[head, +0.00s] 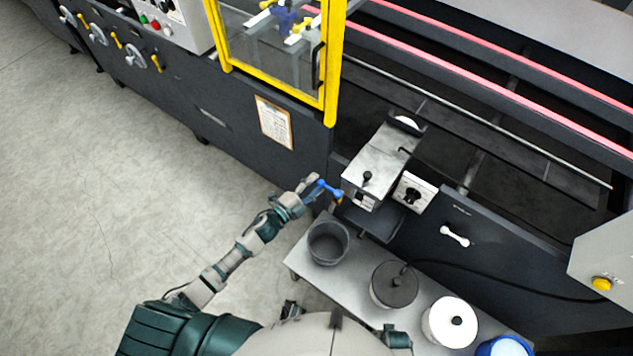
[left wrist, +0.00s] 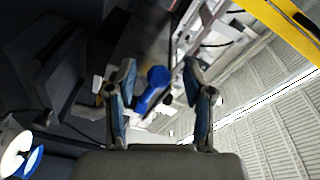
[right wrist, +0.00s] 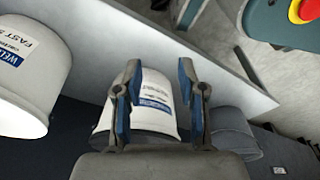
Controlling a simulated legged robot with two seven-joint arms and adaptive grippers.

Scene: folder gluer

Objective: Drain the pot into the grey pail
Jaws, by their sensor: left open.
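The pot (head: 378,168) is a steel box with a black knob on its lid, mounted at the machine's side. A blue valve handle (head: 328,189) sticks out at its lower left, over a small brassy part. My left gripper (head: 314,184) is open at this handle. In the left wrist view the blue handle (left wrist: 155,90) shows between the spread fingers (left wrist: 158,88), with no grip on it. The grey pail (head: 328,242) stands open on the bench below the valve; its inside looks empty. My right gripper (right wrist: 157,92) is open, with a white labelled pail (right wrist: 150,105) beyond its fingers.
The low grey bench (head: 357,284) also carries a dark lidded container (head: 394,285), a white lidded pail (head: 449,322) and a blue-topped one (head: 505,347). A control dial (head: 412,194) sits beside the pot. A yellow-framed guard (head: 333,70) stands above left. The floor at left is clear.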

